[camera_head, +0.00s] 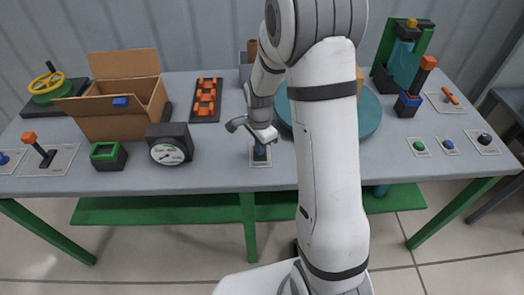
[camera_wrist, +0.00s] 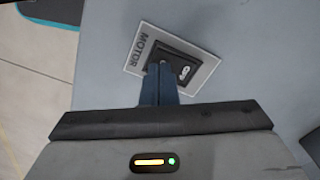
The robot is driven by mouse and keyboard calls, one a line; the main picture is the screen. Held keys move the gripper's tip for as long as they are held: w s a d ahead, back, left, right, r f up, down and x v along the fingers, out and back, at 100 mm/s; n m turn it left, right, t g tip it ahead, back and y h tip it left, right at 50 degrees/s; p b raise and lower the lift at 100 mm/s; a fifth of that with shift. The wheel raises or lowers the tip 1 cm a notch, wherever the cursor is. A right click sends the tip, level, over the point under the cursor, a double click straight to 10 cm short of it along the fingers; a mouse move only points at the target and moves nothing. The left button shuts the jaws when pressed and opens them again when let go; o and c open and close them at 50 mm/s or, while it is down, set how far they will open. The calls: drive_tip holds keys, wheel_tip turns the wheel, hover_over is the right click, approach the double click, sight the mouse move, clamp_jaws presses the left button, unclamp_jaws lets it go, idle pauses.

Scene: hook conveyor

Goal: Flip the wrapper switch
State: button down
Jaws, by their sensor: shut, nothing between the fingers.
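A white plate lettered MOTOR (camera_wrist: 140,50) carries a small black rocker switch (camera_wrist: 182,72), whose visible end reads OFF. In the wrist view my gripper (camera_wrist: 161,70) is shut and empty. Its blue fingertips are over the near part of the switch and hide some of it; whether they touch it I cannot tell. In the head view my gripper (camera_head: 260,155) points down at this same plate (camera_head: 261,164) at the table's front middle. No label reading wrapper can be made out in either view.
A turntable (camera_head: 371,118) lies behind my arm on the right. A dial gauge (camera_head: 168,150) and a green-topped block (camera_head: 105,153) stand left of the plate, with an open cardboard box (camera_head: 120,112) behind. Lever plates and push buttons (camera_head: 449,144) sit toward both table ends.

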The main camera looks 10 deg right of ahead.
drive_tip(key=shift+f+b, duration=0.5)
drive_tip(key=shift+f, duration=0.15)
drive_tip(key=shift+r+p, duration=2.3)
drive_tip(key=shift+r, duration=1.25)
